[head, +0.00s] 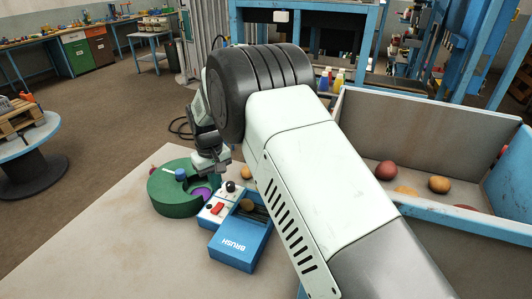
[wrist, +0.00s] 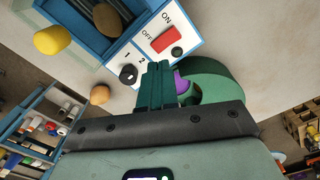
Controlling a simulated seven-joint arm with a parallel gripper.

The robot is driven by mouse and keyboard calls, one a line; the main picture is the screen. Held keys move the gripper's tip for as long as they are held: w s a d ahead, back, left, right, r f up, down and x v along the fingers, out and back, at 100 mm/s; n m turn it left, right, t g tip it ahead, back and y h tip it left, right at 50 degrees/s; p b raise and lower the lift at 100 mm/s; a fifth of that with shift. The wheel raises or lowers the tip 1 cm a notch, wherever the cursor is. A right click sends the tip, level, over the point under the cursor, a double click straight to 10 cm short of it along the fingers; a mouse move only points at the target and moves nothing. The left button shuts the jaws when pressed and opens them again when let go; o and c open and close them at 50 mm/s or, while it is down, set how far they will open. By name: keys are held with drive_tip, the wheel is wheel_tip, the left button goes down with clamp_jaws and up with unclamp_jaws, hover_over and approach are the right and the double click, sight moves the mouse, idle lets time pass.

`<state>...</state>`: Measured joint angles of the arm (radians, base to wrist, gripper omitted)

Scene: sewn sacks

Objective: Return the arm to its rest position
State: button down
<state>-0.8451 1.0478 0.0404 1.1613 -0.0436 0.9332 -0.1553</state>
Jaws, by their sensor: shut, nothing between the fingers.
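My arm fills the middle of the head view, reaching out over the pale table (head: 95,235). My gripper (head: 210,168) hangs above the green ring-shaped part and the blue machine. In the wrist view its two dark green fingers (wrist: 158,66) lie together, shut with nothing between them. They appear in front of the control panel (wrist: 165,45) and the green ring (wrist: 222,78). I cannot tell exactly how far above them the fingers are.
The blue machine (head: 240,248) marked BRUSH has a red switch (head: 217,209) and a knob. A purple piece (wrist: 180,82) shows inside the ring. A blue-rimmed bin (head: 440,222) at right holds round, potato-like items (head: 438,184). More such items (wrist: 52,40) lie near the machine. The table's left is clear.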

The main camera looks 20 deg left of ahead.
drive_tip(key=w+d+r+m+y, duration=0.1)
drive_tip(key=d+r, duration=0.4)
drive_tip(key=r, duration=0.3)
drive_tip(key=w+d+r+m, duration=0.2)
drive_tip(key=d+r, duration=0.3)
drive_tip(key=r, duration=0.3)
drive_tip(key=s+d+r+m+t, duration=0.3)
drive_tip(key=d+r, duration=1)
drive_tip(key=d, duration=0.3)
drive_tip(key=s+d+r+m+t, duration=0.1)
drive_tip(key=s+d+r+m, duration=0.25)
drive_tip(key=s+d, duration=0.75)
drive_tip(key=s+d+f+m+t+h, duration=0.1)
drive_tip(key=s+d+m, duration=0.1)
drive_tip(key=s+d, duration=0.7)
drive_tip(key=shift+d+f+t, duration=0.25)
drive_tip(key=shift+d+t, duration=0.05)
drive_tip(key=shift+d, duration=0.05)
drive_tip(key=shift+w, duration=0.1)
